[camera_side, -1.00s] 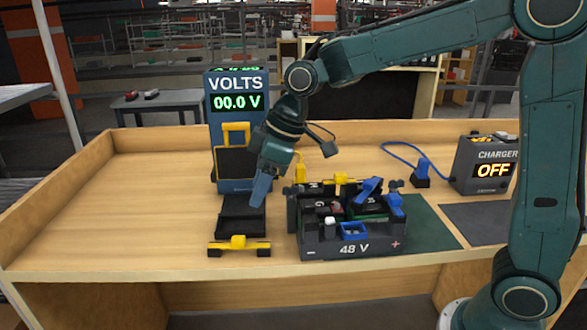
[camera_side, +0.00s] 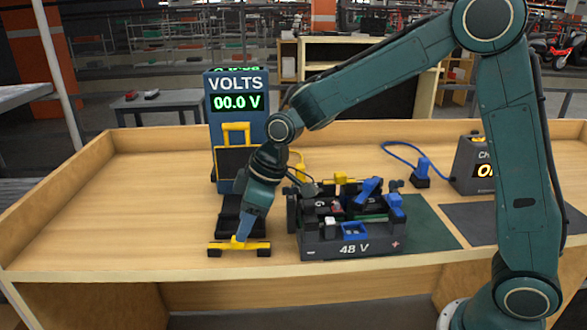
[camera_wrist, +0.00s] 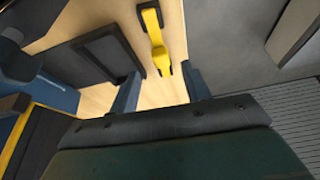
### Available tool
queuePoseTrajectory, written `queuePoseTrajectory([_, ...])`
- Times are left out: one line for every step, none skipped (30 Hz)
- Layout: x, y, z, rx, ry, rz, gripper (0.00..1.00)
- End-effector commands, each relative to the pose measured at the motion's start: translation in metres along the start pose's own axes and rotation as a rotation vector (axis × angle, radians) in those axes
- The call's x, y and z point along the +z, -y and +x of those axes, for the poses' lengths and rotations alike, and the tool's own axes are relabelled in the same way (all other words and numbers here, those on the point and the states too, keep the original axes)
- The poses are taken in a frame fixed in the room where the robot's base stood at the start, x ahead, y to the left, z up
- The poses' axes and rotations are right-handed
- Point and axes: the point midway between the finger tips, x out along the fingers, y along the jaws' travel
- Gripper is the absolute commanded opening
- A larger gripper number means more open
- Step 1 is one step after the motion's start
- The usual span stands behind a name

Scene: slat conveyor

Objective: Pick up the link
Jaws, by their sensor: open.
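The link (camera_side: 255,246) appears to be the yellow bar with black ends lying near the bench's front edge, left of the 48 V battery pack. My gripper (camera_side: 241,238) points down at it, with the fingertips close to its middle and partly in front of it. In the wrist view the yellow link (camera_wrist: 152,28) lies ahead of my open gripper (camera_wrist: 161,92), roughly in line with the gap between the two fingers. Nothing is between the fingers. Whether a fingertip touches the link cannot be told.
The 48 V battery pack (camera_side: 352,249), with blue and yellow parts, stands close on the right. A black block (camera_side: 229,208) lies just behind the link and shows in the wrist view (camera_wrist: 103,52). The volt meter (camera_side: 238,104) stands behind. The bench's left side is clear.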

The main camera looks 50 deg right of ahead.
Motion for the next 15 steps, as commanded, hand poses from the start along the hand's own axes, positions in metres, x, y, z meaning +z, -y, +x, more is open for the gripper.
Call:
queuePoseTrajectory([0.0, 0.0, 0.0, 0.0, 0.0, 0.0, 0.47])
queuePoseTrajectory([0.0, 0.0, 0.001, 0.0, 0.0, 0.0, 0.47])
queuePoseTrajectory([0.0, 0.0, 0.002, -0.001, 0.001, 0.0, 0.47])
queuePoseTrajectory([0.001, 0.0, 0.003, -0.001, 0.001, 0.0, 0.47])
queuePoseTrajectory([0.001, 0.001, 0.005, -0.001, 0.002, 0.0, 0.47])
queuePoseTrajectory([0.001, 0.001, 0.007, -0.002, 0.002, 0.0, 0.47])
queuePoseTrajectory([0.001, 0.001, 0.01, -0.002, 0.002, 0.0, 0.47])
queuePoseTrajectory([0.001, 0.001, 0.013, -0.002, 0.002, 0.0, 0.47])
queuePoseTrajectory([0.002, 0.002, 0.018, -0.002, 0.003, 0.0, 0.47])
queuePoseTrajectory([0.002, 0.002, 0.021, -0.003, 0.003, 0.0, 0.47])
queuePoseTrajectory([0.002, 0.002, 0.024, -0.003, 0.003, -0.001, 0.47])
queuePoseTrajectory([0.003, 0.003, 0.03, -0.003, 0.003, -0.001, 0.47])
queuePoseTrajectory([0.003, 0.003, 0.033, -0.003, 0.004, -0.001, 0.47])
queuePoseTrajectory([0.003, 0.003, 0.036, -0.002, 0.003, -0.001, 0.47])
queuePoseTrajectory([0.002, 0.003, 0.04, -0.001, 0.002, -0.001, 0.47])
